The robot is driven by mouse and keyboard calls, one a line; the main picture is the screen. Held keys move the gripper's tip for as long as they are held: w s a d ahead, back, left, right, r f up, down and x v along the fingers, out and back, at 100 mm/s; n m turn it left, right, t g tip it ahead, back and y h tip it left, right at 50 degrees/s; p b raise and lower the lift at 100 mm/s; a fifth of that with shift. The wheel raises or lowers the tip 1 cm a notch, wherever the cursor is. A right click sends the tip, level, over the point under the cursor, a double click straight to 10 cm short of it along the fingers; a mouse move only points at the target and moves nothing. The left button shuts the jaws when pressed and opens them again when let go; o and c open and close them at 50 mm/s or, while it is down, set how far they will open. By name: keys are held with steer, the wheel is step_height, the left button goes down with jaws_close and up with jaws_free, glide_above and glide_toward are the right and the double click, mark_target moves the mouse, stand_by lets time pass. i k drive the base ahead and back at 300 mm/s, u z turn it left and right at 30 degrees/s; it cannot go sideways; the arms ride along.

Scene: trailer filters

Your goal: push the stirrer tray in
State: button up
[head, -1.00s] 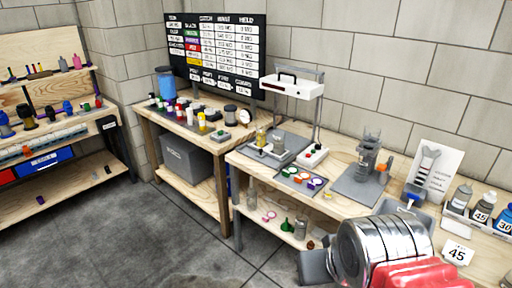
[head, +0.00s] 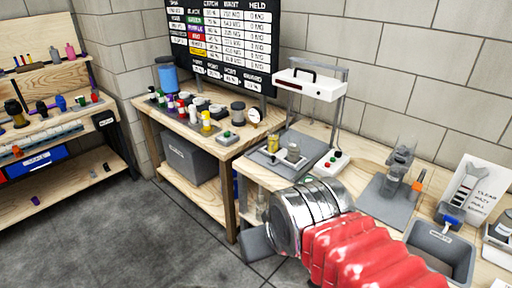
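The stirrer (head: 310,85) has a white head with a black handle on a metal stand. It stands on the middle bench. Below it, a grey tray (head: 276,163) sits on a dark grey base plate (head: 313,147), carrying a yellowish jar (head: 270,152) and a grey-topped jar (head: 293,152). The tray appears to lie toward the plate's front side; how far out it is cannot be told. My gripper (head: 257,243) is in front of the bench, below the tray and apart from it. One grey finger part shows; my silver wrist and red sleeve hide the rest.
A white control box (head: 331,162) with buttons stands right of the tray. A grey clamp stand (head: 398,172) and grey bin (head: 440,250) are further right. The left bench holds several bottles and a round gauge (head: 255,115). The floor (head: 160,240) at left is clear.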

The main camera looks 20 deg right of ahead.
mark_target(281, 156)
steer(key=i, duration=0.8)
steer(key=z, duration=0.5)
steer(key=i, duration=0.65)
steer(key=z, duration=0.4)
